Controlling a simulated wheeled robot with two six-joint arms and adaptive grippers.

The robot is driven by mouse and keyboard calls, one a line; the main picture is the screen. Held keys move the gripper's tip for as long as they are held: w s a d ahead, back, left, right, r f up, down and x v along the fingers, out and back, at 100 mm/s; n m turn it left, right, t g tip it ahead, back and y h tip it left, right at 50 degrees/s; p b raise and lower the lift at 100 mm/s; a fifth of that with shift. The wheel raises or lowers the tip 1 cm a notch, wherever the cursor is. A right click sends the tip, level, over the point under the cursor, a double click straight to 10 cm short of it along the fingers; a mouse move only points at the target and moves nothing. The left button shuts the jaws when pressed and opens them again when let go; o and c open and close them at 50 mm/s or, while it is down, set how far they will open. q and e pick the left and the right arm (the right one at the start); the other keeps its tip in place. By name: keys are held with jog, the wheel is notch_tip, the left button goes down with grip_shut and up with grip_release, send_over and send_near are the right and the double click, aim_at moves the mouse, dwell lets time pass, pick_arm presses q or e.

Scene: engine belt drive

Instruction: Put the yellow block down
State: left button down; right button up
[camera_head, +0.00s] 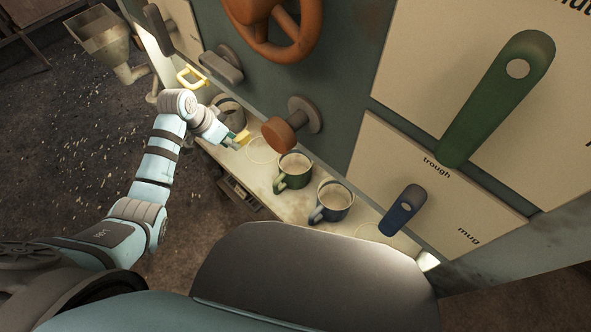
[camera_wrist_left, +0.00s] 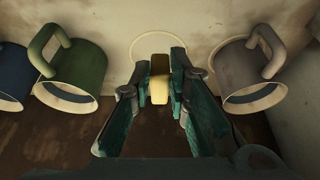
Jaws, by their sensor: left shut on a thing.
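The yellow block (camera_head: 244,137) is held at the end of my left arm, over the pale shelf. In the left wrist view the block (camera_wrist_left: 159,89) sits between the two dark green fingers. My left gripper (camera_head: 236,141) is shut on it; the fingers also show in the left wrist view (camera_wrist_left: 160,80). A thin ring outline (camera_head: 262,151) on the shelf lies just right of the block in the head view. In the wrist view the ring (camera_wrist_left: 158,37) is partly behind the fingertips. I cannot tell whether the block touches the shelf. My right gripper is not in view.
A green mug (camera_head: 294,169) and a blue mug (camera_head: 333,199) stand right of the ring. A grey mug (camera_wrist_left: 250,77) stands on its other side. An orange-brown knob (camera_head: 280,133) juts from the panel near the ring. Green (camera_head: 500,95) and blue (camera_head: 402,210) levers are farther right.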

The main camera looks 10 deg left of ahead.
pick_arm(q)
jog(key=f+b, duration=0.1)
jog(key=f, duration=0.1)
jog(key=s+f+b, duration=0.1)
jog(key=f, duration=0.1)
jog(key=f+b, duration=0.1)
jog(key=f, duration=0.1)
jog(key=shift+s+a+f, duration=0.15)
jog(key=shift+s, duration=0.15)
notch_tip(320, 180, down, 3)
jog(key=shift+w+f+b, duration=0.1)
jog(key=shift+b, duration=0.65)
jog(key=shift+r, duration=0.2)
jog(key=shift+f, duration=0.2)
jog(key=c, duration=1.5)
grip_release()
jog(key=shift+c, duration=0.2)
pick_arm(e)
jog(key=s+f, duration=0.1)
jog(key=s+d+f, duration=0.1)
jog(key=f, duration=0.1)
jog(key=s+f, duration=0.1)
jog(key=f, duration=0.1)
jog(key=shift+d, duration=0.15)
pick_arm(q)
jog(key=shift+r, duration=0.1)
